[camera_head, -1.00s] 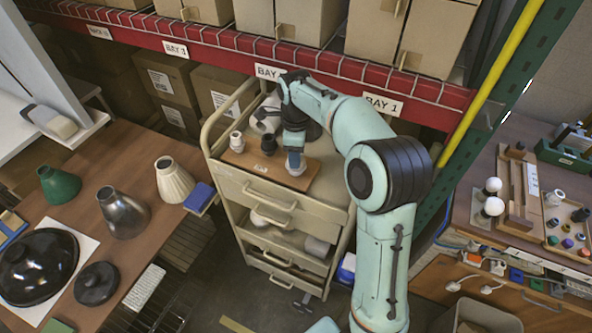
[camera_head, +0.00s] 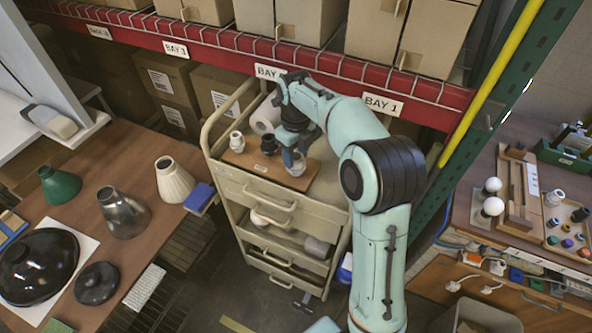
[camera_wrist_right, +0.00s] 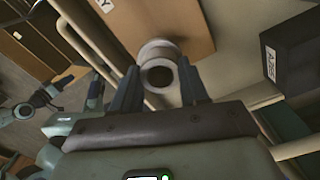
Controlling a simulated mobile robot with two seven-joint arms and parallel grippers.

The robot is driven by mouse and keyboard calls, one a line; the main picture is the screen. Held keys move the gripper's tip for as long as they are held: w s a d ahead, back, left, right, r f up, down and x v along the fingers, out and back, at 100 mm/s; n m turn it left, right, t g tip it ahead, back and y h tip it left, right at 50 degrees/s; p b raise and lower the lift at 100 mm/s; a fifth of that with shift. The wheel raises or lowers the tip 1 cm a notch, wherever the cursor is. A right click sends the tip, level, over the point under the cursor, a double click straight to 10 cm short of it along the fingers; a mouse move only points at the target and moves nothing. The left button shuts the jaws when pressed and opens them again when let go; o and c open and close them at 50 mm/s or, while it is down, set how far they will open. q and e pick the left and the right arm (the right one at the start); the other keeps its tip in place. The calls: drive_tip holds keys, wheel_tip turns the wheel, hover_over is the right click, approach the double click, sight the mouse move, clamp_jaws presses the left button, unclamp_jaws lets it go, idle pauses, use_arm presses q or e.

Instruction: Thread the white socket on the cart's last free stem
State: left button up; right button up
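The cart (camera_head: 262,188) has a wooden board (camera_head: 240,160) on top. A white socket (camera_head: 237,141) stands upright at the board's left and a black socket (camera_head: 269,143) stands beside it. My right gripper (camera_head: 295,156) points down over the board's right part, its fingers apart. Another white socket (camera_head: 298,168) is low between and below the fingertips; in the right wrist view its round rim and dark hole (camera_wrist_right: 160,73) show between the two fingers. Its stem is hidden, so I cannot tell how it is seated. My left gripper does not show in the head view.
A white roll (camera_head: 264,118) lies behind the board on the cart. The red shelf beam (camera_head: 215,58) runs close behind the cart. A table with lampshades (camera_head: 174,180) is at the left, a workbench (camera_head: 475,235) at the right.

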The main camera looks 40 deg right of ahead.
drive_tip(key=o, duration=0.4)
drive_tip(key=shift+f, duration=0.25)
drive_tip(key=shift+o, duration=0.2)
drive_tip(key=shift+r, duration=0.1)
wheel_tip(320, 180, up, 13)
drive_tip(key=shift+r+p, duration=0.15)
drive_tip(key=shift+p, duration=0.15)
